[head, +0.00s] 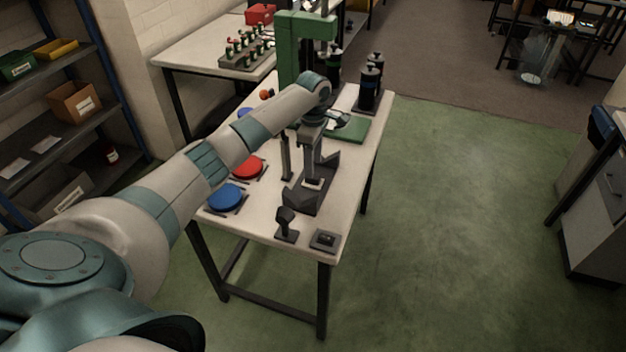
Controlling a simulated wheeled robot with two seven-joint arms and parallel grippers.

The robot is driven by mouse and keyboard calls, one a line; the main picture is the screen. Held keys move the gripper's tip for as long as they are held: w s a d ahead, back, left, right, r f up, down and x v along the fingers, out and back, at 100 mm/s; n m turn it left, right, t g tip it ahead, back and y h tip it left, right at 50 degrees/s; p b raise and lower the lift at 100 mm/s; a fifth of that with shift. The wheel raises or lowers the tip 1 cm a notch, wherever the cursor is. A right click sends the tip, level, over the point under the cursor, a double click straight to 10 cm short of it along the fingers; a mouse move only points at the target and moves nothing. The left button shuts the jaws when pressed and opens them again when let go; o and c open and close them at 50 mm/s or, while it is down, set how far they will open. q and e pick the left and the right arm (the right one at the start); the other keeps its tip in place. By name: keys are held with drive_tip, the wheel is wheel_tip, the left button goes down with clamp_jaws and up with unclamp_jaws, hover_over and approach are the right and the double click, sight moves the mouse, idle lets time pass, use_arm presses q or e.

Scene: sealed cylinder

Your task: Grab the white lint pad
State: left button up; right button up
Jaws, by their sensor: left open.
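My left gripper (310,172) points down over the dark cradle (302,200) near the middle of the table; its fingers are open. A small whitish piece (315,184) shows at the cradle, just below the fingertips; I cannot tell whether it is the white lint pad or a label, or whether the fingers touch it. A small dark square holder (325,240) with a greyish top lies at the table's front right corner, apart from the gripper. My right gripper is out of view.
A blue disc (226,197) and a red disc (248,167) lie left of the cradle. A small black stand (286,224) is in front. A green press (291,50), dark cylinders (369,86) and a green plate (350,129) are behind. The floor at right is clear.

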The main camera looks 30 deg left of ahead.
sight(313, 180)
use_arm(q)
drive_tip(key=shift+s+f+p, duration=0.1)
drive_tip(key=shift+f+p, duration=0.6)
drive_tip(key=shift+f, duration=1.6)
drive_tip(key=shift+c, duration=0.3)
drive_tip(key=c, duration=1.1)
